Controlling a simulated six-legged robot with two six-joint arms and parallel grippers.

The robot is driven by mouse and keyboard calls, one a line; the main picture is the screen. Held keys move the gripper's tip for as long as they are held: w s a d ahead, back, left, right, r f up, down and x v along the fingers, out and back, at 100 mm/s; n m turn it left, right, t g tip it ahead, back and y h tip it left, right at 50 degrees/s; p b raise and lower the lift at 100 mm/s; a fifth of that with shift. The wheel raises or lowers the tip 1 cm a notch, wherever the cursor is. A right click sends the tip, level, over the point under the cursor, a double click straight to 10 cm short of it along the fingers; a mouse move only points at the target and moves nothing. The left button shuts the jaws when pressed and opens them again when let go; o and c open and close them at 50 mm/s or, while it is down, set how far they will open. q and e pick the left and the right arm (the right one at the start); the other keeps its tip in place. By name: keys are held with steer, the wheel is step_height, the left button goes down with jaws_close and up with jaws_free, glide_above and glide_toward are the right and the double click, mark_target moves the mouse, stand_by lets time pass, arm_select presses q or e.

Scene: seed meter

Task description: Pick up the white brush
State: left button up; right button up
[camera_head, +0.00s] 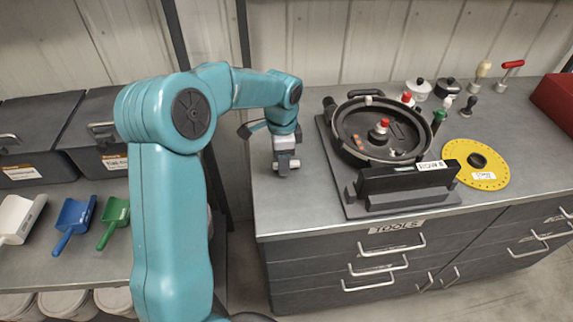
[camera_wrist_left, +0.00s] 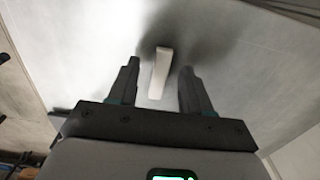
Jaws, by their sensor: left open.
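The white brush (camera_wrist_left: 159,72) lies on the grey bench top. In the left wrist view it shows between the two dark fingers, with a gap on each side. My left gripper (camera_wrist_left: 158,88) is open and points down over it. In the head view the left gripper (camera_head: 284,171) is low over the left part of the bench and hides most of the brush. A small pale end (camera_head: 294,164) of the brush shows beside the fingers. Whether the fingers reach down around the brush cannot be told. My right gripper is not in view.
A round black seed meter (camera_head: 345,150) on a dark base stands just right of the left gripper. A yellow disc (camera_head: 495,177) lies farther right. Small tools and a red box (camera_head: 555,101) are at the back right. Coloured scoops (camera_head: 73,218) lie on the left shelf.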

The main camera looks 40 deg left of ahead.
arm_select(q)
steer(key=shift+a+f, duration=0.1)
steer(key=shift+f, duration=0.35)
jaws_close()
steer(key=shift+r, duration=0.15)
